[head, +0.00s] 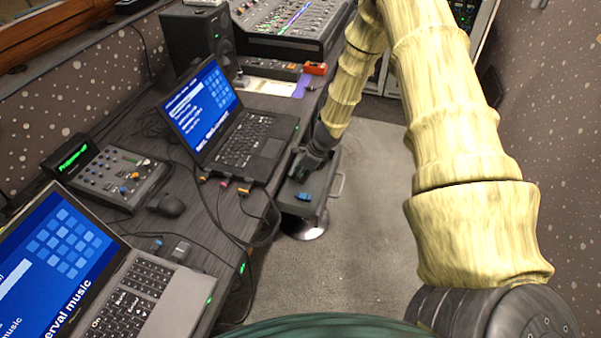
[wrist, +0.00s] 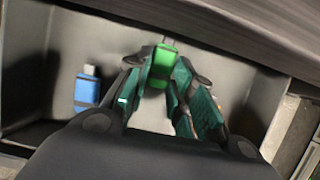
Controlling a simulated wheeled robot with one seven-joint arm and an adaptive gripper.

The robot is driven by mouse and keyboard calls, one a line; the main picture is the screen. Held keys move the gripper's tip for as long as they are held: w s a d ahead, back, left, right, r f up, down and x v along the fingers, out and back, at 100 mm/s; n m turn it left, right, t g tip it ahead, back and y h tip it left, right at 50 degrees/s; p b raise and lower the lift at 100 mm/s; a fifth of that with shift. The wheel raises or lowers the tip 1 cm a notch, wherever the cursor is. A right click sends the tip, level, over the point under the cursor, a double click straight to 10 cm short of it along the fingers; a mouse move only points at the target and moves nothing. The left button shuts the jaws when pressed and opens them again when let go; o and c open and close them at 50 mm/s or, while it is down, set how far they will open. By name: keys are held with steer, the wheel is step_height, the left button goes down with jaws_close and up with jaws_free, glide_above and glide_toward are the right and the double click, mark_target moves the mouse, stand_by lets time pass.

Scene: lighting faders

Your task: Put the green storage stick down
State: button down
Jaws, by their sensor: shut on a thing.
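My gripper (wrist: 160,78) points down into an open grey drawer (wrist: 232,90) and is shut on the green storage stick (wrist: 162,64), which sits between its fingertips. Whether the stick touches the drawer floor I cannot tell. A blue storage stick (wrist: 87,88) lies in the drawer to the left of my gripper. In the head view my gripper (head: 301,170) is at the drawer (head: 318,190) beside the desk, and the blue stick (head: 303,197) shows near it. The green stick cannot be made out there.
The desk (head: 205,185) edge overhangs close to the drawer. Two laptops (head: 240,140) (head: 120,285), a small mixer (head: 118,178), a mouse (head: 166,205) and cables crowd the desk. A large fader console (head: 290,22) stands at the back. The grey floor (head: 365,240) to the right is clear.

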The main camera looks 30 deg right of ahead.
steer(key=shift+f, duration=0.2)
steer(key=shift+f, duration=0.25)
steer(key=shift+s+f+b, duration=0.1)
steer(key=shift+f+b, duration=0.1)
steer(key=shift+b, duration=0.15)
steer(key=c, duration=1.3)
jaws_free()
steer(key=shift+c, duration=0.2)
steer(key=shift+o, duration=0.7)
steer(key=shift+f, duration=0.15)
steer(key=shift+r+p, duration=0.55)
steer(key=shift+r, duration=0.4)
steer(key=v, duration=1.1)
steer(key=shift+r, duration=0.25)
